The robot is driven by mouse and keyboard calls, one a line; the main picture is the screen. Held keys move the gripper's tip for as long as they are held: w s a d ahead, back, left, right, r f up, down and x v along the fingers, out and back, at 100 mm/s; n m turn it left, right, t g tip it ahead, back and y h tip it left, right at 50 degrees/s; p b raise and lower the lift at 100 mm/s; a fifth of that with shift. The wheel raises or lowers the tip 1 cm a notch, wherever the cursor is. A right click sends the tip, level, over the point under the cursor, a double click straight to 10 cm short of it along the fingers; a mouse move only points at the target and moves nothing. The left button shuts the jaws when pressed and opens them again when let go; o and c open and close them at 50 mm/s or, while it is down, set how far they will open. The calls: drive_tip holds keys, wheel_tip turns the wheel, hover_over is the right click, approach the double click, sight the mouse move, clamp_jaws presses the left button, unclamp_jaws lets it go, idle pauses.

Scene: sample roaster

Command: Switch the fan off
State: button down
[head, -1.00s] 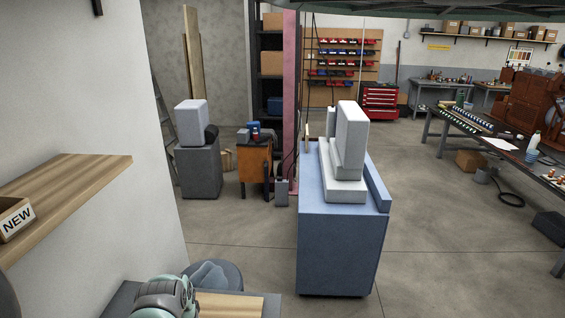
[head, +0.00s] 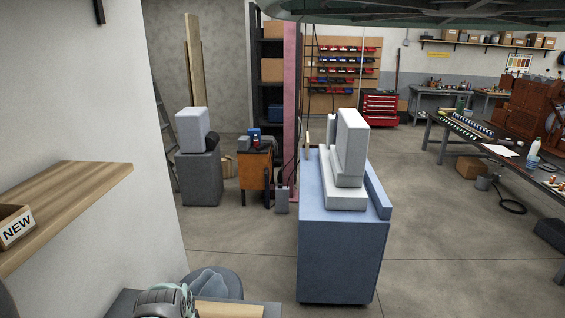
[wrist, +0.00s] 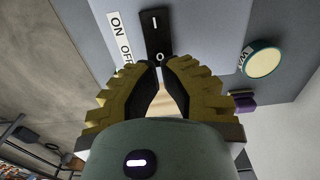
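A black switch (wrist: 154,34) with a white "I" mark above an "O" mark sits on a grey panel in the wrist view. A white label (wrist: 119,38) beside it reads "ON" and "OFF", with the lower end partly covered. My gripper (wrist: 157,67) has yellow ridged fingers with black inner faces. Its tips are close together with nothing held between them, at the lower "O" end of the switch. I cannot tell whether they touch it, or which way the switch is set. No fan is clearly recognisable.
A round cream dial or button (wrist: 262,61) with a green rim sits right of the switch, and a purple block (wrist: 242,101) is below it. In the head view a blue cabinet (head: 342,258) stands mid-floor. A wooden shelf (head: 75,205) juts from the left wall.

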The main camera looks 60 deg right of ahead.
drive_tip(key=shift+f+b, duration=1.65)
drive_tip(key=shift+f, duration=0.2)
idle(0.9)
drive_tip(key=shift+r, duration=0.1)
drive_tip(key=shift+r+p, duration=2.25)
drive_tip(key=shift+r, duration=1.25)
